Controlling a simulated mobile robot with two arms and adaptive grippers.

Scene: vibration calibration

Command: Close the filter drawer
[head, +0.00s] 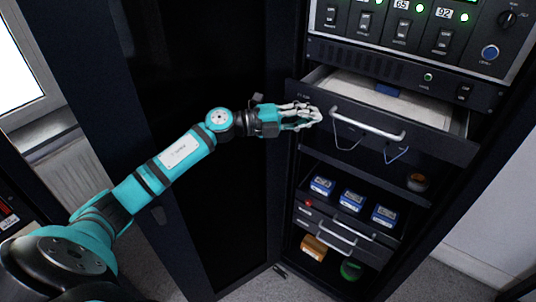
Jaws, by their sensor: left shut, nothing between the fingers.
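The filter drawer (432,142) is a dark drawer pulled out of the rack, with a silver bar handle on its front. Pale flat material and a blue piece show inside it. My left gripper (316,114) is shut and empty. It appears at the left part of the drawer's front, near the left end of the handle. I cannot tell whether it touches the drawer. My right gripper is not in view.
An open dark cabinet door (200,90) stands left of the rack. A control panel (420,30) with switches and green lights sits above the drawer. Several blue-white boxes (352,200) stand on a shelf below, over another handled unit (330,232). Grey floor shows at right.

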